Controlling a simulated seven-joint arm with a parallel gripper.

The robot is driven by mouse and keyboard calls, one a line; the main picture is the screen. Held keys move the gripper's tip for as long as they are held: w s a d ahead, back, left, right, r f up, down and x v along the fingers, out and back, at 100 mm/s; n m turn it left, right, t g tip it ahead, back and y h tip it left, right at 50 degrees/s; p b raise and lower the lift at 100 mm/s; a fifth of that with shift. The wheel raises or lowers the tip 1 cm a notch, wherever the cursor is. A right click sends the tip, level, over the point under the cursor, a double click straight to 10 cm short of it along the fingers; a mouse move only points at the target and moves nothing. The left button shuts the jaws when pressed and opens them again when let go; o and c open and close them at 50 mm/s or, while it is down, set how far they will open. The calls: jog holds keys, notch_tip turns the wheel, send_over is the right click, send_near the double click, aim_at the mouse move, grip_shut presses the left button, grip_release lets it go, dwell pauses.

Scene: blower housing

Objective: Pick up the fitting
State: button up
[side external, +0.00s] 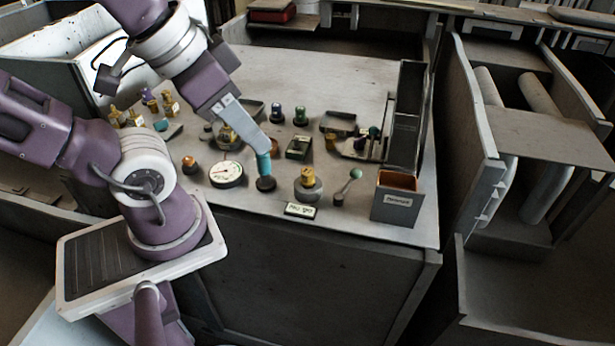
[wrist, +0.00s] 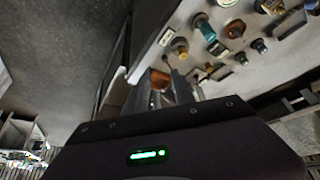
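A brass fitting (side external: 308,178) stands upright on a round grey base near the front of the bench, behind a small label plate. It also shows in the wrist view (wrist: 180,46), above my fingers. Several other brass pieces (side external: 133,116) stand at the back left; I cannot tell which piece the task means. My gripper (side external: 262,148) is above the bench, pointing down to the right, and overlaps a teal-topped part (side external: 264,166) in the side view. In the wrist view my fingers (wrist: 168,82) are apart and appear empty, with the brass fitting outside the gap.
A grey bin (side external: 396,208) with an orange inside stands at the front right; its inside shows between my fingers in the wrist view. A gauge (side external: 226,174), copper knob (side external: 190,164) and green-balled lever (side external: 348,186) crowd the front. A tall dark holder (side external: 406,120) stands at right.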

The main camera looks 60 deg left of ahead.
jog(key=o, duration=0.3)
jog(key=shift+o, duration=0.2)
jog(key=m+g, duration=0.6)
jog(key=m, duration=0.6)
send_over(309, 171)
jog(key=f, duration=0.8)
jog(key=s+f, duration=0.1)
jog(key=f, duration=0.3)
jog(key=shift+a+f, duration=0.1)
jog(key=shift+f, duration=0.15)
jog(key=f, duration=0.4)
jog(key=w+f, duration=0.1)
jog(key=f, duration=0.1)
jog(key=shift+f, duration=0.3)
jog(key=shift+c, duration=0.2)
